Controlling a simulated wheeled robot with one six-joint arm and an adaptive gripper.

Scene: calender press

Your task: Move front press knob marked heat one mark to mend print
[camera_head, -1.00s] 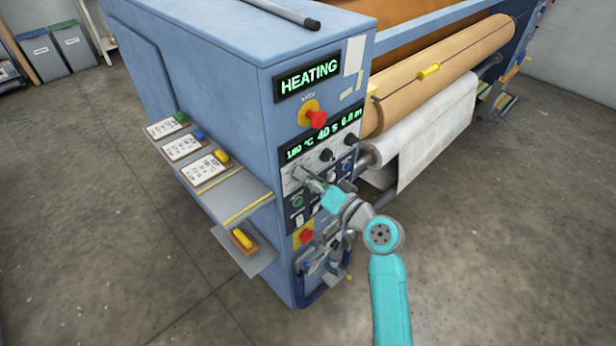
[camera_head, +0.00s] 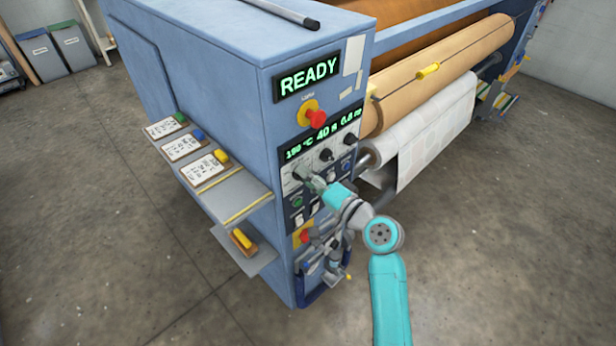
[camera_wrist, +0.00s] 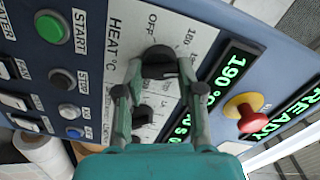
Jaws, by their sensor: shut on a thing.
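The black HEAT °C knob (camera_wrist: 158,60) shows in the wrist view, with OFF and 180 printed on the dial around it. My gripper (camera_wrist: 160,74) has its two fingers closed on the knob from both sides. In the head view my gripper (camera_head: 308,180) reaches the left part of the press's front panel and largely hides the knob. The display (camera_wrist: 231,72) reads 190 °C in the wrist view. The status sign (camera_head: 310,78) reads READY in green. The knob's exact pointer position is hard to tell.
A red emergency stop (camera_head: 317,118) sits above the display. Other black knobs (camera_head: 325,155) lie right of my gripper; START (camera_wrist: 49,28) and several buttons are nearby. White sheet material (camera_head: 435,130) hangs under the tan roller. Side shelves (camera_head: 235,195) hold cards. Floor at right is clear.

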